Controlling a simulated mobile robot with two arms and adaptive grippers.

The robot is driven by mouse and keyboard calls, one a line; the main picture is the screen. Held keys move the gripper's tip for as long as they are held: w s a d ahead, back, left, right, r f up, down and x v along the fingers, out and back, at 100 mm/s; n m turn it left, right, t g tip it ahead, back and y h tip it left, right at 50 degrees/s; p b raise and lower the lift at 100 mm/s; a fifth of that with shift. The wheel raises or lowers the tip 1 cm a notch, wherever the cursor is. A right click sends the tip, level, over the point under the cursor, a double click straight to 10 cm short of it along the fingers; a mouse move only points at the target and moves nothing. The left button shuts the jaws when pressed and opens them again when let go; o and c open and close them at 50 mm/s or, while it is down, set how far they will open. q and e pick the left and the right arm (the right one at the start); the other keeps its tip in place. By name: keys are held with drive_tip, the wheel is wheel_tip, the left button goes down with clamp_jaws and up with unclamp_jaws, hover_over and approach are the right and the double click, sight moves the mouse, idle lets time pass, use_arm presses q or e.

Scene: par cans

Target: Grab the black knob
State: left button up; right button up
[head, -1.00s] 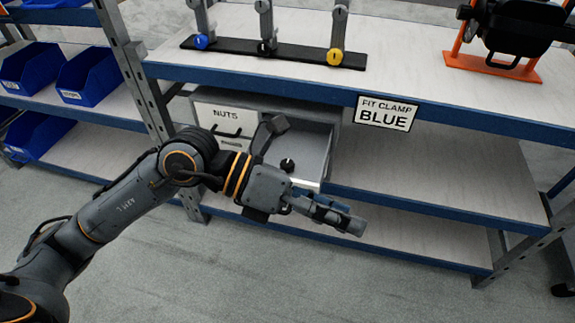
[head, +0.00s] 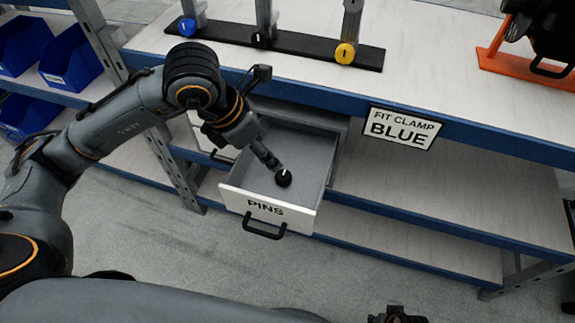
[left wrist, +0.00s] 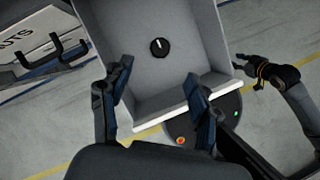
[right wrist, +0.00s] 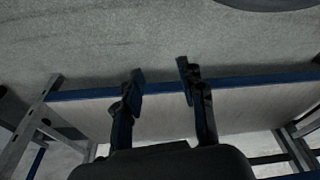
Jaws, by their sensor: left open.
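A black knob (head: 284,178) with a white mark lies on the floor of the open grey drawer labelled PINS (head: 250,205). In the left wrist view the knob (left wrist: 159,47) is toward the drawer's far part. My left gripper (head: 271,160) points down over the drawer, close to the knob in the head view. In the left wrist view its fingers (left wrist: 160,82) are spread, with the knob beyond their tips and nothing between them. My right gripper (right wrist: 161,74) is open and empty, facing the floor and a shelf edge. Only its top shows at the head view's bottom edge.
The drawer's walls surround the knob, and its front has a black handle (head: 264,230). The bench top (head: 420,70) overhangs behind, with a sign reading FIT CLAMP BLUE (head: 402,128). A rack (head: 300,50) holds blue, black and yellow knobs. Lower shelves at right are clear.

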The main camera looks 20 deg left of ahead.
use_arm(q)
drive_tip(key=b, duration=0.1)
hover_over(283, 175)
drive_tip(key=s+a, duration=0.1)
drive_tip(key=f, duration=0.7)
drive_tip(key=shift+s, duration=0.2)
drive_tip(key=x, duration=0.5)
drive_tip(key=shift+s+a+f+b, duration=0.1)
drive_tip(key=shift+a+f+b, duration=0.1)
drive_tip(key=shift+b, duration=0.15)
use_arm(e)
wheel_tip(283, 175, up, 6)
drive_tip(key=w, duration=0.1)
drive_tip(key=shift+r, duration=0.1)
use_arm(q)
drive_tip(key=c, duration=1.2)
drive_tip(key=shift+o, duration=0.2)
